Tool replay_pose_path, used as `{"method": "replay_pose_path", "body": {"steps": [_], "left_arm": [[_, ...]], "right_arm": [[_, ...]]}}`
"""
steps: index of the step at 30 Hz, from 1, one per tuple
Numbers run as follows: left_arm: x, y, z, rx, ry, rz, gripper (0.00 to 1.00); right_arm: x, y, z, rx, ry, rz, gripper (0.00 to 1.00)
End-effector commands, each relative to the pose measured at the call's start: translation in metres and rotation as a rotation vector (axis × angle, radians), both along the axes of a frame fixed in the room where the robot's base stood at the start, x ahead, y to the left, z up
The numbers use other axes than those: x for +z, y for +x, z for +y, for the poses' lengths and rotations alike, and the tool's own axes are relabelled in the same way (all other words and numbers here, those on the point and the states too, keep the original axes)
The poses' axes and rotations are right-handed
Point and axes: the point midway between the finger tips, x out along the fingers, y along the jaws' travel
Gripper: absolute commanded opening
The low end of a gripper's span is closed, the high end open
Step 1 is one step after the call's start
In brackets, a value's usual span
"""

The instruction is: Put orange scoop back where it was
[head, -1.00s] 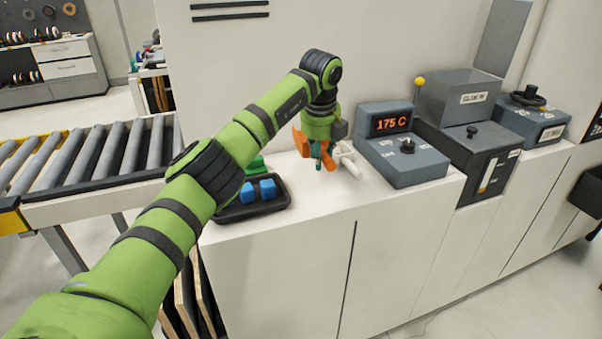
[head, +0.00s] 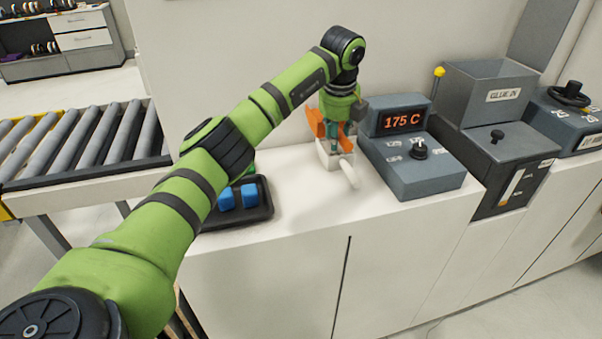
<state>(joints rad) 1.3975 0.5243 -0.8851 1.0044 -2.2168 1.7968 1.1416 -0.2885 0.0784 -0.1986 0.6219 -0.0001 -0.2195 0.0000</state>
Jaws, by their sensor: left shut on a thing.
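The orange scoop (head: 317,122) is in my left gripper (head: 337,146), on the counter's back part just left of the temperature box. Only parts of the scoop show, since the gripper covers the rest. The gripper points down and is shut on it. Directly below and around the fingertips is a white holder (head: 325,160) with a curved piece (head: 349,172) at its front. The scoop's lower end is hidden, so I cannot tell whether it touches the holder. My right gripper is not in view.
The grey box (head: 410,155) reading 175 C stands close on the right, with the glue hopper (head: 487,90) beyond it. A black tray (head: 262,207) with blue blocks (head: 250,195) lies to the left. The front counter (head: 310,210) is clear. A roller conveyor (head: 80,145) is at far left.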

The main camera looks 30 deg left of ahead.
Motion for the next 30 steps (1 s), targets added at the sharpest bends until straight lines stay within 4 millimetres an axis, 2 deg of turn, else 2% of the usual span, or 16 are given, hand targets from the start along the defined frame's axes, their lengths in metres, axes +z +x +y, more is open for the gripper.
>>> {"method": "replay_pose_path", "body": {"steps": [3,7,11,15,19,30], "left_arm": [[-0.010,-0.017,0.010,0.001,0.002,0.002,0.00],[-0.023,-0.037,0.021,0.001,0.003,0.002,0.00],[-0.037,-0.060,0.032,0.001,0.003,0.004,0.00],[-0.050,-0.078,0.041,0.002,0.003,0.002,0.00],[-0.055,-0.085,0.044,0.000,0.002,-0.001,0.00],[-0.095,-0.086,0.044,0.000,0.000,0.000,0.00]], "right_arm": [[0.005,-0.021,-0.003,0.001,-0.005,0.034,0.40],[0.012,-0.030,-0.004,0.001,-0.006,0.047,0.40],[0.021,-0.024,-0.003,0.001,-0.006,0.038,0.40],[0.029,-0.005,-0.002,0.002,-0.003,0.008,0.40],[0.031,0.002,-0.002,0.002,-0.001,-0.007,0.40],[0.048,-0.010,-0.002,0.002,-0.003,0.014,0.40]]}}
